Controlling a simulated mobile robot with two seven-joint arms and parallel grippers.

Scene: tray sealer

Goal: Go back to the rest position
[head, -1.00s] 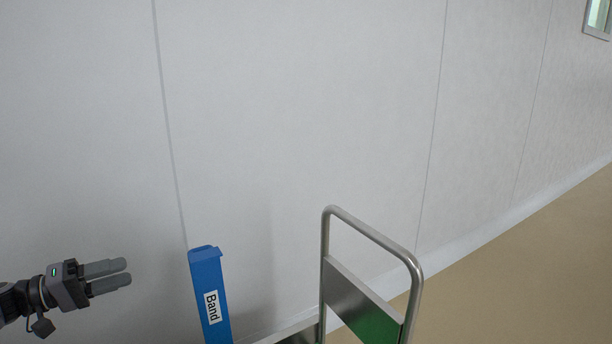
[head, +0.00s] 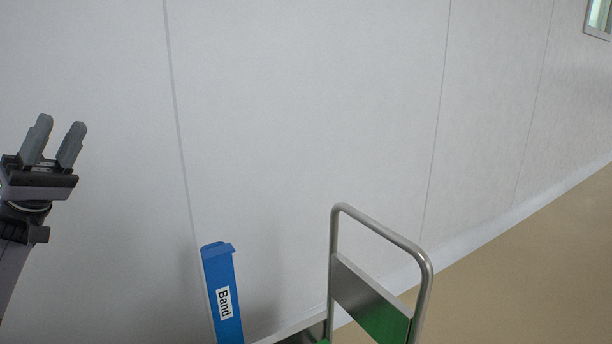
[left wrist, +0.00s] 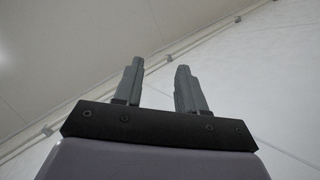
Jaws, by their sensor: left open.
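My left gripper (head: 61,130) is at the left of the head view, with its fingers pointing up. The fingers are apart and nothing is between them. In the left wrist view the same gripper (left wrist: 160,75) is open and empty, with the ceiling and upper wall behind it. It is up and to the left of a blue post and touches nothing that I can see. My right gripper is in neither view.
A blue post (head: 224,290) labelled "Band" stands in front of the white wall (head: 310,120). A metal-framed trolley (head: 425,290) with a green part is to its right. Bare tan floor (head: 530,270) lies at the right. A window (head: 598,18) shows at top right.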

